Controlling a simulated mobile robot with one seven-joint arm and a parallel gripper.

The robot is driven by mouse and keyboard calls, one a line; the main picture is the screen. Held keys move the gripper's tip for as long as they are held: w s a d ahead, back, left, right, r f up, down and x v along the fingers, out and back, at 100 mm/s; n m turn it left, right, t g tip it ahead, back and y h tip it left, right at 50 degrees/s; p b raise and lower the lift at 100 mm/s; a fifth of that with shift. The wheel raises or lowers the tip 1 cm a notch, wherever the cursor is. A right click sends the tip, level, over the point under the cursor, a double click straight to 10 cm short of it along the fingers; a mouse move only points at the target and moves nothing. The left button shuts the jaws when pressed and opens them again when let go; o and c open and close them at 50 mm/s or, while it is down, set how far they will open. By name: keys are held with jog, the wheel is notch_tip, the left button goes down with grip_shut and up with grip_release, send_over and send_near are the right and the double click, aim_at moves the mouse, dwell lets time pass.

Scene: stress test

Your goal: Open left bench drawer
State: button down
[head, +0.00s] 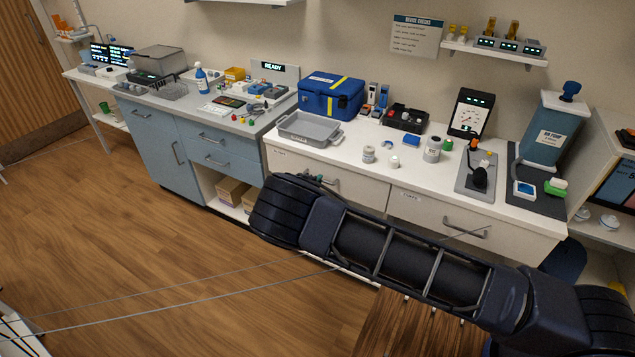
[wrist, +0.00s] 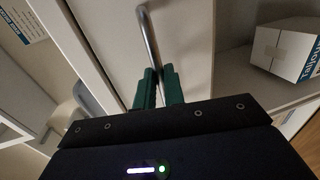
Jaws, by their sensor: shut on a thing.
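The left bench drawer (head: 354,188) is a white front under the left part of the white bench top. My arm crosses in front of it in the head view and hides its lower part. Its grey bar handle (wrist: 149,40) shows close up in the wrist view, against the pale drawer front (wrist: 108,42). My gripper (wrist: 159,78) has green fingers, one on each side of the bar, shut on it. In the head view the gripper is mostly hidden behind my arm. I cannot tell whether the drawer is slightly out.
The right bench drawer (head: 437,213) has its own handle. A grey tray (head: 308,129), a blue case (head: 331,96) and several small jars stand on the bench. A blue cabinet (head: 150,143) stands to the left. Open wooden floor (head: 130,240) lies front left. A white box (wrist: 283,47) shows in the wrist view.

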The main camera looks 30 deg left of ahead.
jog(key=f+v, duration=0.3)
jog(key=v, duration=1.3)
jog(key=s+f+v, duration=0.1)
jog(key=f+v, duration=0.3)
jog(key=v, duration=1.3)
jog(key=shift+s, duration=0.5)
jog(key=c, duration=1.5)
grip_release()
jog(key=v, duration=1)
jog(key=shift+s, duration=0.35)
jog(key=shift+w+r, duration=0.1)
jog(key=shift+r, duration=0.05)
